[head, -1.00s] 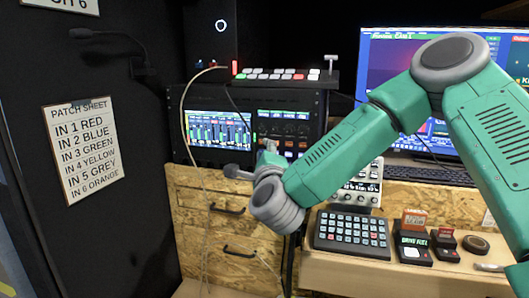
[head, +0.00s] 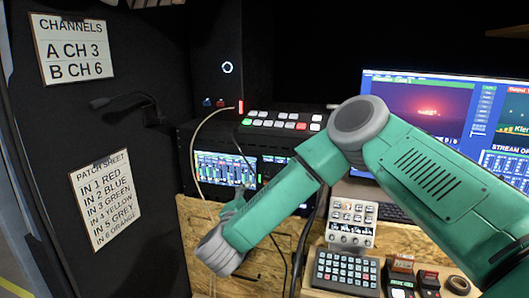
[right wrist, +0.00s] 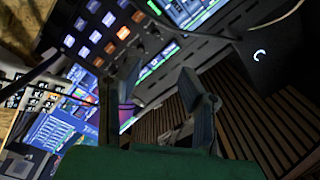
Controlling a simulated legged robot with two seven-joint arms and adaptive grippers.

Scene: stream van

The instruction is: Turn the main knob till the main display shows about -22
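A black rack unit (head: 198,185) stands on the wooden desk, with a lit screen (head: 225,169) showing level bars and a second lit panel (head: 274,166) to its right. My right gripper (head: 232,208) is in front of the unit's lower edge, mostly hidden by my own wrist. In the right wrist view my right gripper (right wrist: 150,88) has its two fingers apart with nothing visible between them. The unit's screen (right wrist: 188,12) and lit square buttons (right wrist: 122,32) lie beyond the fingers. I cannot pick out the main knob or read the main display. My left gripper is not in view.
A button panel (head: 283,121) sits on top of the rack. A thin pale cable (head: 199,140) hangs in front of it. A white mixer (head: 351,218), a keypad (head: 346,270) and small boxes are on the right.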

